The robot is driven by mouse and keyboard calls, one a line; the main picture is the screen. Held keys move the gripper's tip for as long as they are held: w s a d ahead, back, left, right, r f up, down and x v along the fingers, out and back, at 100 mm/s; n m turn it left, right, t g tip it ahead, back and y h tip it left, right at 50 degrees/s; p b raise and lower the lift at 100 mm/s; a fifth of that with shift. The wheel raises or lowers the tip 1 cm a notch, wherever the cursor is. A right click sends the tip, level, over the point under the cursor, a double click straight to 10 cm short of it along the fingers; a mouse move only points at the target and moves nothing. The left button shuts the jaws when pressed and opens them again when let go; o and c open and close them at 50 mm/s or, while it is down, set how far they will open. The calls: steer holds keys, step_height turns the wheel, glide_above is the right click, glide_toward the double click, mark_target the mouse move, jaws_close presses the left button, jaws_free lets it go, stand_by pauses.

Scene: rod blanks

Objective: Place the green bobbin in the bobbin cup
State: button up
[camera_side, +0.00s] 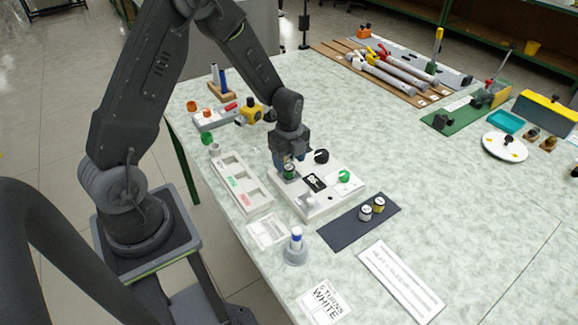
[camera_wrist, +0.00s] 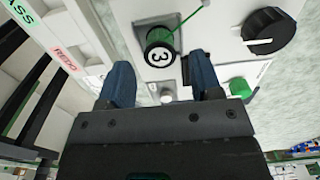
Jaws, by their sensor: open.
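The green bobbin (camera_wrist: 158,38) stands on the white winding fixture (camera_wrist: 113,30), its white end marked "3" facing up. A green thread runs from it to the upper right. In the side view the bobbin (camera_side: 289,172) shows just under my gripper (camera_side: 288,163). In the wrist view my gripper (camera_wrist: 161,68) is open, its two blue fingers apart on either side of the bobbin's near end; I cannot tell whether they touch it. A grey round holder (camera_side: 295,257) with a white and blue piece stands at the table's front; I cannot tell whether it is the bobbin cup.
The fixture carries a black knob (camera_side: 321,156) and a green button (camera_side: 344,176). A compartment tray (camera_side: 262,207) labelled PASS and REDO lies left of it.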

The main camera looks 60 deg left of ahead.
step_height(320, 180, up, 9)
step_height(320, 180, up, 13)
steer(key=n+t, duration=0.3)
steer(key=n, duration=0.6)
glide_above(289, 167)
steer(key=s+d, duration=0.7)
steer(key=s, duration=0.1)
steer(key=s+d+r+n+t, duration=0.1)
steer(key=s+d+r+n, duration=0.1)
steer(key=s+n, duration=0.2)
steer(key=s+d+r+n+t, duration=0.1)
steer(key=s+r+n, duration=0.1)
steer(key=s+n, duration=0.3)
steer(key=shift+s+d+r+t, duration=0.2)
steer(key=shift+s+d+t, duration=0.15)
steer(key=shift+s, duration=0.5)
